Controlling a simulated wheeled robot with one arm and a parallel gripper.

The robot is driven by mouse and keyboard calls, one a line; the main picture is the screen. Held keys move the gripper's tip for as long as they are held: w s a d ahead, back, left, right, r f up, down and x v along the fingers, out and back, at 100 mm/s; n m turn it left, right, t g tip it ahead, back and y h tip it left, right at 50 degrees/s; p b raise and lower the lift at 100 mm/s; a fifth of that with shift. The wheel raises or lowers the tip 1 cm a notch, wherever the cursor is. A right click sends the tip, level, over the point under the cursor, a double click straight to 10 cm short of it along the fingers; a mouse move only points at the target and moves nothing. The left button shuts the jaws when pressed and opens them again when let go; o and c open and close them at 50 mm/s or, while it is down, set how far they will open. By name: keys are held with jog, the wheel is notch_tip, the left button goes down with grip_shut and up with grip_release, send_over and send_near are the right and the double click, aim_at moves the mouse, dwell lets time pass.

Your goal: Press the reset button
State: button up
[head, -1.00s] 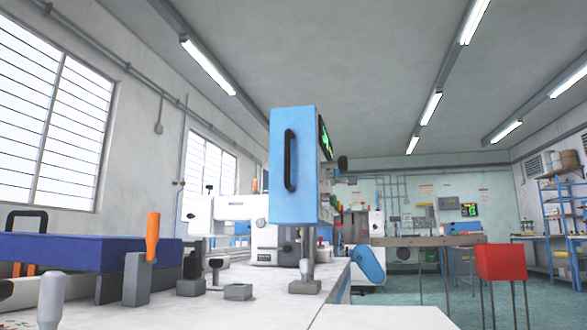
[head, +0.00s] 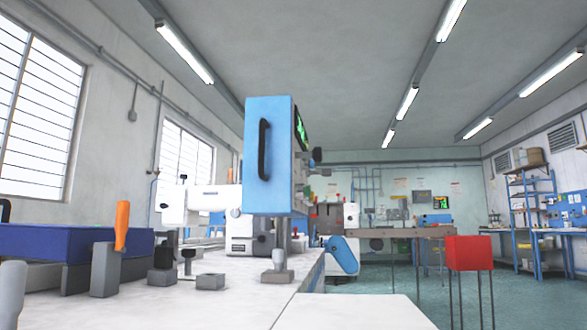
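No reset button can be made out in the head view. A tall blue machine box (head: 268,160) with a black handle stands on the white workbench (head: 130,308), with a green-lit display (head: 300,130) on its right side, seen edge-on. A white sewing machine (head: 242,232) sits behind and below it. My gripper is not in view.
An orange-handled tool (head: 122,226), grey blocks (head: 210,281) and a dark blue case (head: 50,242) are on the bench at the left. A red box (head: 468,253) on thin legs stands at the right.

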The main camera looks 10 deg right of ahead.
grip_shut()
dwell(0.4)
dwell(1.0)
